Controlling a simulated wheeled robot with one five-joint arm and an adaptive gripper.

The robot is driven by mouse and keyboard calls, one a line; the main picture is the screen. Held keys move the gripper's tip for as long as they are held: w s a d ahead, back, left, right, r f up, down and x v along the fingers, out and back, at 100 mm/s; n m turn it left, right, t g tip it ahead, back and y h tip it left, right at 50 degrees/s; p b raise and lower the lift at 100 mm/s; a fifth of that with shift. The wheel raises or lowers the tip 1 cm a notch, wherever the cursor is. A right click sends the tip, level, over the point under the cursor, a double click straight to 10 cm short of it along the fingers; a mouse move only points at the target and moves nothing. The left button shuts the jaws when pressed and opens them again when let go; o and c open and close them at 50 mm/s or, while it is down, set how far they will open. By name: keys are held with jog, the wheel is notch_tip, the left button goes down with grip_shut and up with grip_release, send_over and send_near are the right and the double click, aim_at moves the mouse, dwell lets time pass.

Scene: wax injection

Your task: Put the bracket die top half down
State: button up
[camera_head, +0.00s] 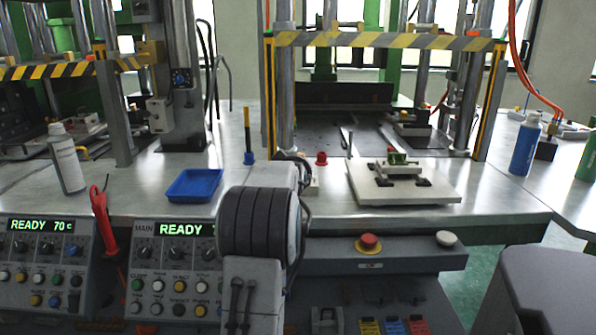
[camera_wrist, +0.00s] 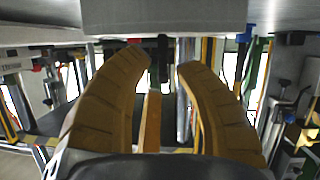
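In the head view, a small pale die part with a green piece on top (camera_head: 397,159) sits on a white plate (camera_head: 430,190) on the steel table. I cannot tell which half of the bracket die it is. My gripper is hidden behind my arm in the head view. In the wrist view, my gripper (camera_wrist: 164,66) shows two brown ribbed fingers with a gap between their tips. A dark narrow shape stands in this gap, and a plain grey block (camera_wrist: 165,18) lies just past the tips. I cannot tell whether the fingers touch either one.
A blue tray (camera_head: 194,185) and a white bottle (camera_head: 66,160) are on the left. A red knob (camera_head: 321,158) stands behind my arm. A striped press bar (camera_head: 390,41) spans posts behind the plate. A red button (camera_head: 368,243) sits below the table edge. A blue bottle (camera_head: 525,145) stands right.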

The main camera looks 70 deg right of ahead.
jog(key=shift+a, duration=0.1)
jog(key=v, duration=1.1)
jog(key=shift+a, duration=0.35)
jog(key=shift+r, duration=0.1)
jog(key=w+a+f+n+t+y, duration=0.2)
jog(key=w+a+f+y, duration=0.1)
jog(key=w+a, duration=0.7)
jog(key=w+a+f+n+y, duration=0.2)
jog(key=w+a+f, duration=0.1)
jog(key=a, duration=0.5)
jog(key=w+a+f+n+t+y, duration=0.1)
jog(key=w+a+f+y, duration=0.1)
jog(key=a, duration=0.5)
jog(key=w+a+f+n+y, duration=0.2)
jog(key=w+a+f, duration=0.1)
jog(key=a, duration=0.5)
jog(key=s+a+f+n+g+y, duration=0.2)
jog(key=s+a, duration=0.4)
jog(key=a, duration=0.4)
jog(key=s+a+f+n+g+y, duration=0.1)
jog(key=s+a+f, duration=0.4)
jog(key=a, duration=0.5)
jog(key=s+n+y, duration=0.1)
jog(key=n, duration=0.1)
jog(key=shift+s+a+n+g+y, duration=0.2)
jog(key=shift+s+n+g+y, duration=0.1)
jog(key=shift+g, duration=0.1)
